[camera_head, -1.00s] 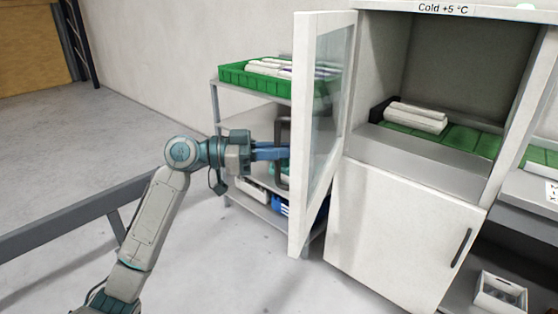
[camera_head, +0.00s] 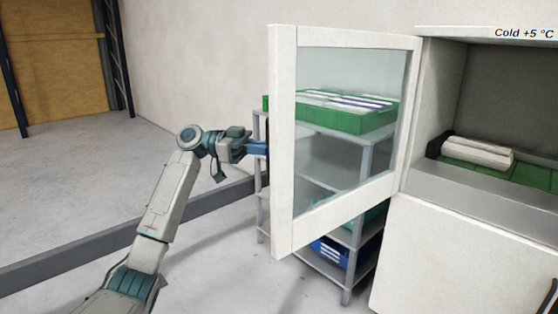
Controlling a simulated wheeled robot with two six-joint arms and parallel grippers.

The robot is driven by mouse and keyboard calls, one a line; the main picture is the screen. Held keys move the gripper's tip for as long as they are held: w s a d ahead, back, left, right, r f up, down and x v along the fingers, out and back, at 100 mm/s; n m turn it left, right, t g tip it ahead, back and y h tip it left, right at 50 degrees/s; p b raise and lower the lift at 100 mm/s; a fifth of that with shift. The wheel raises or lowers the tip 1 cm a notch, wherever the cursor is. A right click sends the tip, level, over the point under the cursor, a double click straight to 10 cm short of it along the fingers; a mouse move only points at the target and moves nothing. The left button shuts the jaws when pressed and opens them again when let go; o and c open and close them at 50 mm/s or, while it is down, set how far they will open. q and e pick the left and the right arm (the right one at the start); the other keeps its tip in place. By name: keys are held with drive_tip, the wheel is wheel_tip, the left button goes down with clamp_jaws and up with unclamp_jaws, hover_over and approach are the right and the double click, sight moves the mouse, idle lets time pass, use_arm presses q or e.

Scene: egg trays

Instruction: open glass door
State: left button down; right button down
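The glass door (camera_head: 283,150) has a white frame around a clear pane and stands swung open to the left of the cold cabinet (camera_head: 425,145), labelled "Cold +5 °C". My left gripper (camera_head: 262,148) reaches from the left to the outer edge of the door. Its blue fingers go partly behind the door frame, so the tips and the handle are hidden. I cannot tell whether the fingers are closed on the handle. My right gripper is not in view.
Inside the cabinet an egg carton (camera_head: 478,152) lies on a green tray (camera_head: 540,177). Behind the door stands a grey shelf rack (camera_head: 365,165) with a green crate (camera_head: 350,121). A grey rail (camera_head: 60,256) crosses the left floor.

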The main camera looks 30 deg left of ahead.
use_arm(q)
drive_tip(key=shift+w+a, duration=0.5)
drive_tip(key=shift+a, duration=0.3)
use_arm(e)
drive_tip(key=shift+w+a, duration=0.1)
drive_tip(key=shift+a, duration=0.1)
use_arm(q)
drive_tip(key=c, duration=1.8)
unclamp_jaws()
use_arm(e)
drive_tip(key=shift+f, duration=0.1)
use_arm(q)
drive_tip(key=b+v, duration=0.1)
drive_tip(key=v, duration=0.9)
drive_tip(key=shift+a, duration=0.35)
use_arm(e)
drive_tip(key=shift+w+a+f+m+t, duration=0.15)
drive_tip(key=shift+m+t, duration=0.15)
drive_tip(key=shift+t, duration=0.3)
